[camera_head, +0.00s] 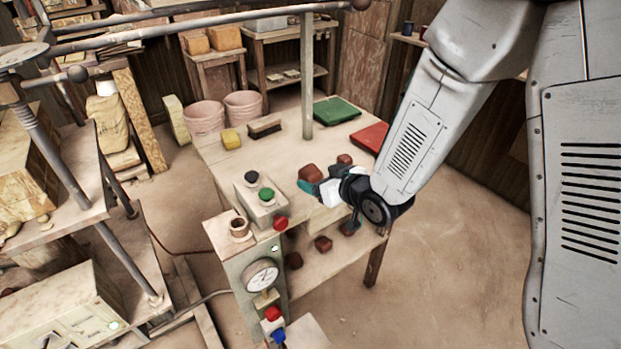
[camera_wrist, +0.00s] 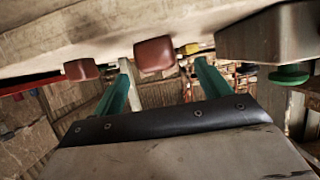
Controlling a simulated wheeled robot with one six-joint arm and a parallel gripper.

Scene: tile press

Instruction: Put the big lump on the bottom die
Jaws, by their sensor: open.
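The big lump is a reddish-brown block (camera_head: 311,173) on the tabletop. It also shows in the wrist view (camera_wrist: 155,55), between the two teal fingers but beyond their tips or level with them; I cannot tell which. My gripper (camera_head: 318,181) is open beside it, and its fingers also show in the wrist view (camera_wrist: 162,72). A smaller reddish-brown lump (camera_head: 345,159) lies behind and to the right, and shows left of the fingers in the wrist view (camera_wrist: 81,69). The press (camera_head: 45,135) stands at the left; I cannot make out its bottom die clearly.
A control box (camera_head: 262,205) with green, black and red buttons stands left of the gripper. A vertical post (camera_head: 307,75) rises from the table (camera_head: 215,165). Green (camera_head: 336,110) and red (camera_head: 371,138) slabs lie farther back.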

